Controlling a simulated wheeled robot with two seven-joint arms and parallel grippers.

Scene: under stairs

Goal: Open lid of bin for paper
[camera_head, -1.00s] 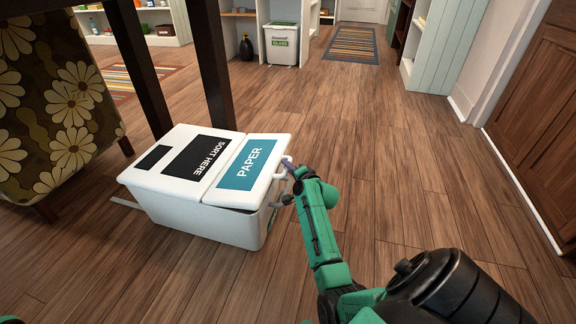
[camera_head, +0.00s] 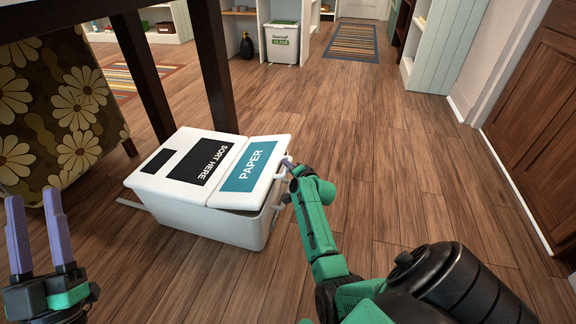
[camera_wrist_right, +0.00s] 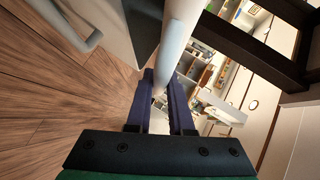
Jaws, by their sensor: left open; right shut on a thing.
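The white paper bin (camera_head: 232,223) stands on the wood floor in the head view, with a teal PAPER label on its lid (camera_head: 268,148). The lid's front edge sits slightly above the bin's rim, leaving a dark gap. My right gripper (camera_head: 289,167) is at the lid's right edge, shut on the white lid handle (camera_head: 279,171). In the right wrist view the handle bar (camera_wrist_right: 176,45) runs between the two purple fingers (camera_wrist_right: 161,92). My left gripper (camera_head: 38,232) is open and empty at the lower left, apart from the bin.
A dark table leg (camera_head: 215,70) stands right behind the bin. A flowered chair (camera_head: 60,110) is at the left. A white GLASS bin (camera_head: 282,42) stands far back. The floor right of the bin is clear.

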